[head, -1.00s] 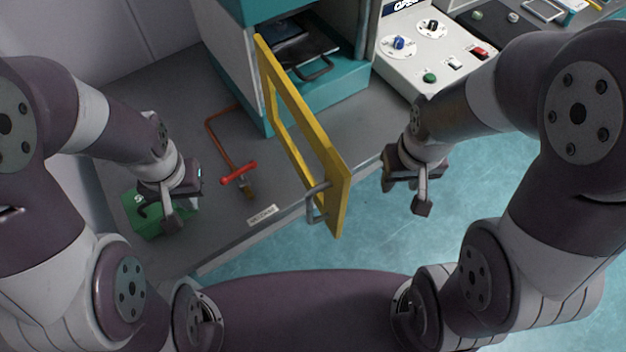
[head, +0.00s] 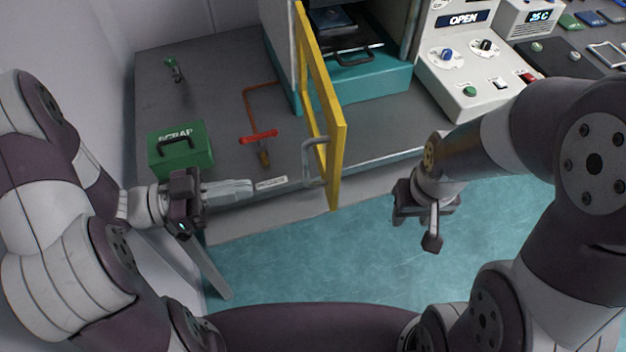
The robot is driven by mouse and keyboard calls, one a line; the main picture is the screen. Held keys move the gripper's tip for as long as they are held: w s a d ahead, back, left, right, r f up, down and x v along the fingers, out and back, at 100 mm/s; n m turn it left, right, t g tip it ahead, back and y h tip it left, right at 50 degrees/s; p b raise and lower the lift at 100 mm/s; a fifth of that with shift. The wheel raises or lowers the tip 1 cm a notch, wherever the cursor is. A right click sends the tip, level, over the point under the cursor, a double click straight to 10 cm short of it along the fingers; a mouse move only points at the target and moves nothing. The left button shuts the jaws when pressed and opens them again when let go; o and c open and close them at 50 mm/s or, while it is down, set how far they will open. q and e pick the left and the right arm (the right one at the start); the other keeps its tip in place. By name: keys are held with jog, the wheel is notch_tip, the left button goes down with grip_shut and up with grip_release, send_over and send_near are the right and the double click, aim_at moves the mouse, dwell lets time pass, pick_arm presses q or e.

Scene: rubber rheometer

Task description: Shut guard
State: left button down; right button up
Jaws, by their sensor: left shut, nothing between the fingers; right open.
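The yellow guard (head: 337,165) stands swung open, jutting out from the teal machine (head: 375,83) past the bench's front edge. Its grey handle (head: 309,163) is on the left face near the free end. My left gripper (head: 250,188) is shut and empty, pointing right over the bench's front edge, left of the handle and apart from it. My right gripper (head: 420,218) is open and empty over the floor, right of the guard and apart from it.
A green scrap box (head: 182,152) and a red-handled tool (head: 258,137) sit on the bench (head: 210,85). A control panel with an "OPEN" display (head: 462,20) stands right of the machine. The floor (head: 300,245) before the bench is clear.

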aim_at(332, 175)
pick_arm(q)
jog(key=d+p, duration=0.1)
jog(key=d, duration=0.3)
jog(key=w+d, duration=0.1)
jog(key=d, duration=0.3)
jog(key=w+d+p, duration=0.1)
jog(key=d, duration=0.3)
jog(key=shift+w+d+p, duration=0.1)
jog(key=shift+d+p, duration=0.05)
jog(key=shift+p, duration=0.2)
jog(key=shift+d, duration=0.4)
jog(key=shift+w, duration=0.1)
